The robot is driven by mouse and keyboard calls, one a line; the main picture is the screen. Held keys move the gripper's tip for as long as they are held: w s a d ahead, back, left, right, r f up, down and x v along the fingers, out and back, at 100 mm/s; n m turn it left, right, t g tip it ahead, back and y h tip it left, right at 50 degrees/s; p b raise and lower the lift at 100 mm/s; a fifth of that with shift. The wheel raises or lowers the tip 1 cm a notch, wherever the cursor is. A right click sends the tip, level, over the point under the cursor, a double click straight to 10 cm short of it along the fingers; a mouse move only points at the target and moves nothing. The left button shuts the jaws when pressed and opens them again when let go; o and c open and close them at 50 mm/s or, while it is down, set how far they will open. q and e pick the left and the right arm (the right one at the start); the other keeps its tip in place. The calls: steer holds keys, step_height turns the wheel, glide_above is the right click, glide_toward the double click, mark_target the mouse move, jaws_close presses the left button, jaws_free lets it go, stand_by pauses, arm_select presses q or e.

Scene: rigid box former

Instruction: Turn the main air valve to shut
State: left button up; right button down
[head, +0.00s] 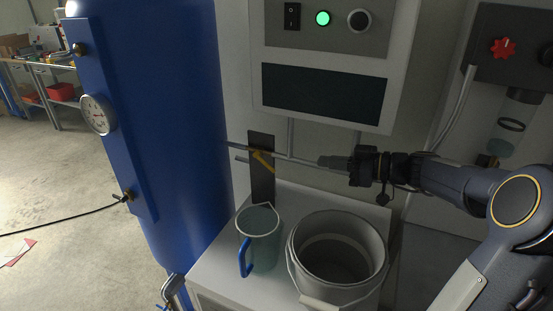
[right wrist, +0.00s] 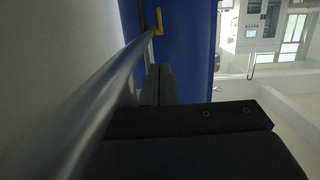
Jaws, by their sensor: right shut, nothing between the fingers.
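The main air valve shows as a yellow lever (head: 263,161) on a thin grey pipe in front of a dark plate. The lever slants down to the right, at an angle to the pipe. In the right wrist view the yellow lever (right wrist: 158,22) stands ahead of the fingers, against the blue tank. My right gripper (head: 324,162) is shut and empty, to the right of the lever, with a gap between them. It lies close along the pipe (right wrist: 95,100); I cannot tell whether they touch. My left gripper is not in view.
A blue tank (head: 165,120) with a gauge (head: 97,115) stands left. Below the pipe, a clear jug (head: 262,235) with a blue handle and a grey bucket (head: 367,285) stand on a white cabinet. A control panel (head: 325,120) with a green lit button hangs above.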

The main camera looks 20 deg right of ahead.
steer(key=p, duration=0.3)
glide_toward(269, 166)
step_height(269, 166, up, 3)
steer(key=w+a, duration=0.2)
steer(key=w+f, duration=0.1)
steer(key=w+a+f, duration=0.1)
steer(key=f, duration=0.1)
steer(key=shift+a, duration=0.2)
steer(key=shift+w+a+f, duration=0.15)
steer(key=shift+a+f, duration=0.05)
steer(key=shift+f, duration=0.25)
